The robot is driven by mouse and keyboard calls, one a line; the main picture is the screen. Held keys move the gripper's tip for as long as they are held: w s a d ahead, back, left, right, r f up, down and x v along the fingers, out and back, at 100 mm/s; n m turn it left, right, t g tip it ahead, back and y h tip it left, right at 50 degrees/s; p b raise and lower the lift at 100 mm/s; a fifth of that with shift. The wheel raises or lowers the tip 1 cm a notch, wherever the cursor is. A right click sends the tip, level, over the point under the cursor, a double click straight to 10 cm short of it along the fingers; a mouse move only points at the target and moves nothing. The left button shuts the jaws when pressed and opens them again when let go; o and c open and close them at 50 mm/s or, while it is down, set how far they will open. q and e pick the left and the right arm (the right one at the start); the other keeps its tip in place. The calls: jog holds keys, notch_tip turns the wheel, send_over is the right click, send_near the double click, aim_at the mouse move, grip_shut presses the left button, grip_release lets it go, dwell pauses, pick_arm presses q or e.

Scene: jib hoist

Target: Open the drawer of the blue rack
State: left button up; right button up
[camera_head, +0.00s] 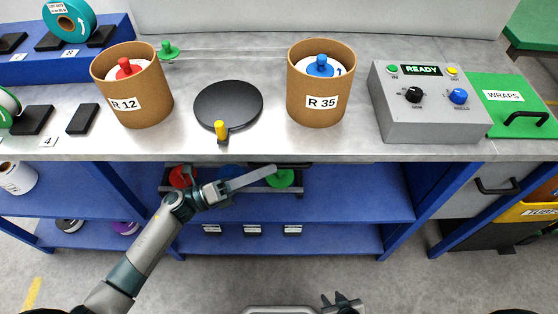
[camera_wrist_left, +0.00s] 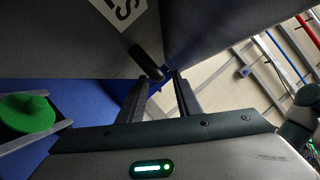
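The blue rack (camera_head: 340,207) stands under the steel worktop. A dark tray (camera_head: 245,194) with red, blue and green spools shows at its upper shelf. A grey drawer front (camera_head: 462,203) with a black bar handle (camera_head: 497,187) is at the right. My left gripper (camera_head: 274,168) is in front of the tray, across the spools. In the left wrist view its fingers (camera_wrist_left: 160,76) are apart with nothing between them. A dark handle-like bar (camera_wrist_left: 147,62) on a grey labelled panel (camera_wrist_left: 60,40) shows just beyond the fingertips; contact is unclear. My right gripper (camera_head: 335,298) is low, its fingers apart.
The worktop (camera_head: 260,144) overhangs the rack and carries two brown tubs, a black turntable (camera_head: 228,105) and a grey control box (camera_head: 428,118) reading READY. A yellow bin (camera_head: 530,212) stands at the right. The floor before the rack is clear.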

aim_at(279, 164)
pick_arm(q)
jog(key=shift+p+x, duration=0.35)
jog(key=shift+x, duration=1.65)
grip_shut()
